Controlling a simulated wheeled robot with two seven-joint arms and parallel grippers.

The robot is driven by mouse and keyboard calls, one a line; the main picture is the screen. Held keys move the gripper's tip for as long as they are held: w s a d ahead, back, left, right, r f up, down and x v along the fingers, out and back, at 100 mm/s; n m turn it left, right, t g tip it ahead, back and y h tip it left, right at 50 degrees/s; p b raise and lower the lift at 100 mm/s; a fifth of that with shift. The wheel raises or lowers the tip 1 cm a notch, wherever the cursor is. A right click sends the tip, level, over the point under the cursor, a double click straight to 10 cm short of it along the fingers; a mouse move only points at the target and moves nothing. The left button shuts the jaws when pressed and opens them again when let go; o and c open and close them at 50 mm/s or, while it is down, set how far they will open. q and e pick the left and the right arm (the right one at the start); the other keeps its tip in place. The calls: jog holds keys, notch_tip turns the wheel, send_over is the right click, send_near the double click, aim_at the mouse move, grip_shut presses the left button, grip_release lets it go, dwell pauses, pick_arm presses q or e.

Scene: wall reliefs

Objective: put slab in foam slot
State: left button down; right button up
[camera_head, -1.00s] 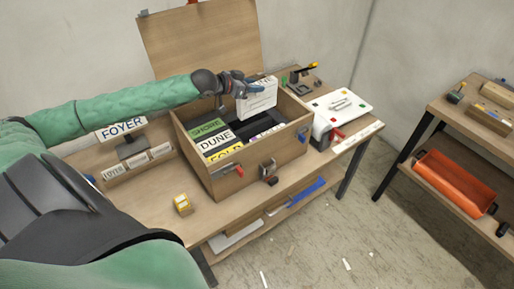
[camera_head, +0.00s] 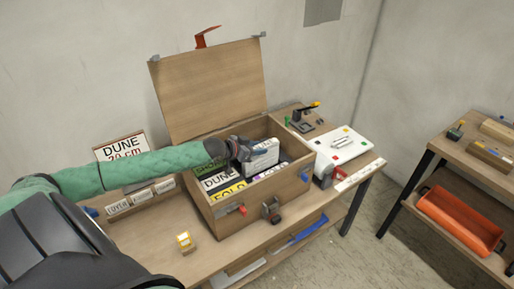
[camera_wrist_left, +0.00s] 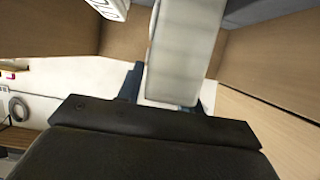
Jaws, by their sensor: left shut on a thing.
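My left gripper (camera_head: 246,150) is shut on a white slab (camera_head: 262,157) with dark lettering, inside the mouth of the open wooden crate (camera_head: 246,213). The slab is upright and its lower part is hidden in the crate. In the left wrist view the slab (camera_wrist_left: 182,55) shows edge-on as a pale block between blue fingertips. Dark foam in the crate is mostly hidden by the slab and arm. Other labelled slabs stand in the crate: a white DUNE slab (camera_head: 219,180) and a yellow one (camera_head: 230,191). Whether the held slab touches the foam I cannot tell. My right gripper is not in view.
The crate's lid (camera_head: 209,90) stands open behind it. A white board (camera_head: 341,143) and a dark clamp-like tool (camera_head: 303,120) lie to the right. An orange bin (camera_head: 460,220) is on the right-hand shelf.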

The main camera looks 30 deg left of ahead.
pick_arm(q)
jog(key=shift+f, duration=0.9)
jog(key=c, duration=1)
grip_release()
jog(key=shift+o, duration=0.4)
